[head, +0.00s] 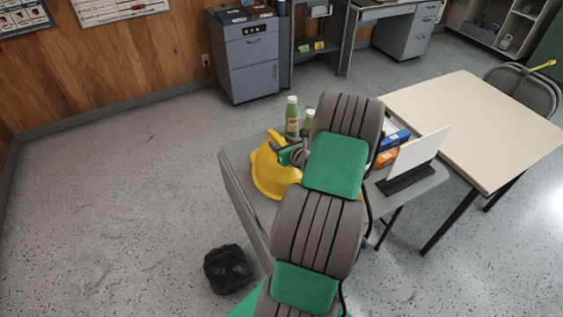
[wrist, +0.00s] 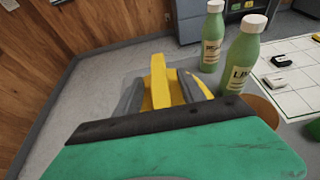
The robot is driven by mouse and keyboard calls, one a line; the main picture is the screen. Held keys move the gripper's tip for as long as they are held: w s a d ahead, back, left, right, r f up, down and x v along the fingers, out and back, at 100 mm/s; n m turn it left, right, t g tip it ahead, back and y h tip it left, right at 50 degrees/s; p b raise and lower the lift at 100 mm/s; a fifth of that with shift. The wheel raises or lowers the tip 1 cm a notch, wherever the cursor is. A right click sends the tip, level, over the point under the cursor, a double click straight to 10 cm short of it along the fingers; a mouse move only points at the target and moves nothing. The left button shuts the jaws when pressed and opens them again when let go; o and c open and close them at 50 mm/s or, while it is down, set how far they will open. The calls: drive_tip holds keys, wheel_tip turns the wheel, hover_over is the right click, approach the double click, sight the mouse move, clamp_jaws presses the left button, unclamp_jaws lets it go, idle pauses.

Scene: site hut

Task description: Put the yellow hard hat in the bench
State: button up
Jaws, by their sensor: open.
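The yellow hard hat (head: 272,176) sits at the left end of the grey table (head: 232,160). My gripper (head: 287,153) is over the hat's upper part, and my arm hides part of the hat's right side. In the wrist view the fingers of my gripper (wrist: 160,92) are apart, with a raised yellow part of the hat (wrist: 160,72) between them. I cannot tell whether the fingers touch it. Nothing in view is clearly marked as the bench.
Two green bottles (head: 291,118) (wrist: 242,55) stand close beyond the hat. A blue box (head: 395,139), an orange box (head: 386,158) and a white upright panel (head: 420,151) are to the right. A black bag (head: 228,270) lies on the floor. A cream table (head: 475,120) stands right; left floor is clear.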

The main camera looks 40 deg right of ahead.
drive_tip(key=shift+c, duration=0.4)
clamp_jaws()
drive_tip(key=shift+r, duration=0.1)
idle(0.8)
